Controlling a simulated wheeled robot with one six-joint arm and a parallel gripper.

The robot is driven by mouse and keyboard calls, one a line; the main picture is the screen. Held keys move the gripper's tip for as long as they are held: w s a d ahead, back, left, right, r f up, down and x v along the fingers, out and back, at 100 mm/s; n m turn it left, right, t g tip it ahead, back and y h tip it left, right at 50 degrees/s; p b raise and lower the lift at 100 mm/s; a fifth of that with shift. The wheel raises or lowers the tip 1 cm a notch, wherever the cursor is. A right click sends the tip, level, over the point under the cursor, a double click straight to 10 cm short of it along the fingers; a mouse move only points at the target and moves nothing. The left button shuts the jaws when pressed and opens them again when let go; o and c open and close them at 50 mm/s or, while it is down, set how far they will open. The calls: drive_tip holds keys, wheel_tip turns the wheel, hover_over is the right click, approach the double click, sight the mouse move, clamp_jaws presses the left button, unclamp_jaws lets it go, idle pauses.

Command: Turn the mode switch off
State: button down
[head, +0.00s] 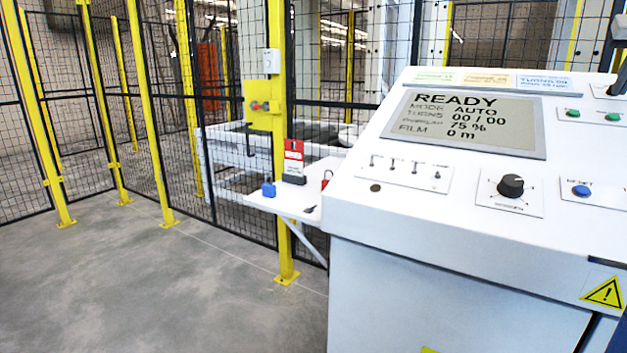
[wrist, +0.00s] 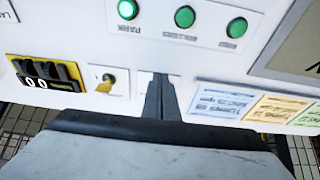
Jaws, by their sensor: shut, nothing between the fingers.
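The white control console (head: 360,205) stands at the right in the head view. Its screen (head: 465,122) reads READY, with mode AUTO. I cannot tell which control is the mode switch. A row of several small toggles (head: 415,167) sits below the screen, with labels too small to read, beside a black rotary knob (head: 511,186). In the wrist view, my gripper (wrist: 160,78) is shut and empty over the panel. Its fingers partly cover a small white plate, so what is on that plate is hidden. A key-type switch with a yellow tag (wrist: 108,80) sits just left of the fingers.
Green buttons (wrist: 185,16) line the panel above the fingers; a black-and-yellow counter (wrist: 45,73) is at left. Coloured labels (wrist: 222,101) are at right.

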drive_tip(key=shift+s+d, duration=0.25)
drive_tip(key=shift+d, duration=0.4)
drive_tip(key=shift+s, duration=0.15)
idle(0.4)
drive_tip(key=shift+s+f, duration=0.1)
drive_tip(key=shift+s, duration=0.1)
drive_tip(key=w+r+v, duration=0.1)
drive_tip(key=v, duration=0.5)
drive_tip(key=shift+d, duration=0.25)
drive_tip(key=shift+f, duration=0.1)
drive_tip(key=shift+w+a+f, duration=0.15)
drive_tip(key=shift+w+f, duration=0.5)
drive_tip(key=shift+f, duration=0.25)
drive_tip(key=shift+w+a+f, duration=0.15)
drive_tip(key=shift+w+f, duration=0.55)
drive_tip(key=shift+f, duration=0.15)
drive_tip(key=shift+w+a+f, duration=0.2)
drive_tip(key=shift+w+f, duration=0.45)
drive_tip(key=shift+f, duration=0.25)
